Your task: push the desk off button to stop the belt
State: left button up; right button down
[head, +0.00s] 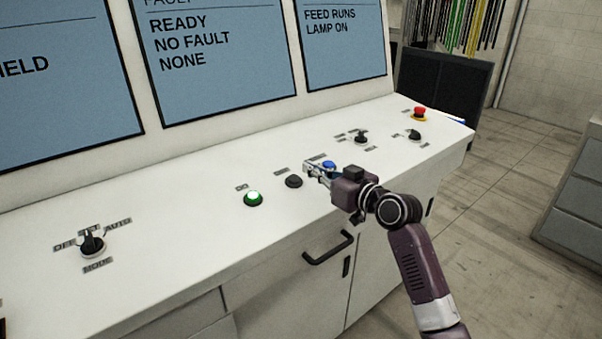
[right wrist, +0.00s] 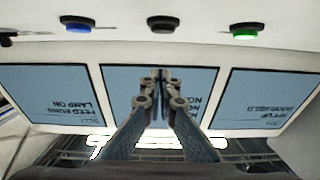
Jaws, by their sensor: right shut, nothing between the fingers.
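The desk has a row of push buttons. A black button (head: 293,181), which looks like the off button though its label is too small to read, sits between a lit green button (head: 253,198) and a blue button (head: 328,165). My right gripper (head: 309,168) is shut and empty, in front of the blue button in the head view and just right of the black one. In the right wrist view the black button (right wrist: 163,23) lies in line with the shut fingertips (right wrist: 159,74), with a visible gap in the picture. Contact cannot be told. My left gripper is out of view.
A mode knob (head: 92,243) is at the left of the desk top (head: 180,210). Two small knobs and a red emergency button (head: 419,114) are at the right. Screens (head: 215,50) stand behind; one reads "FEED RUNS, LAMP ON". A handle (head: 328,248) sticks out of the desk front.

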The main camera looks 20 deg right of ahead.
aim_at(301, 188)
jog(key=x, duration=0.3)
jog(key=shift+w+r+p, duration=0.1)
jog(key=shift+p, duration=0.25)
jog(key=f, duration=0.1)
jog(key=w+f, duration=0.1)
jog(key=f, duration=0.1)
jog(key=shift+a+f+p, duration=0.1)
jog(key=shift+a+p, duration=0.15)
jog(key=shift+p, duration=0.15)
jog(key=shift+f, duration=0.45)
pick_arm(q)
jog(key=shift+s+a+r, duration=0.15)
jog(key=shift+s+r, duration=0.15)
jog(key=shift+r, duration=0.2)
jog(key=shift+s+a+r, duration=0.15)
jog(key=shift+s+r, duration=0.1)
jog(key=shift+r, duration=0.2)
pick_arm(e)
jog(key=shift+f, duration=0.1)
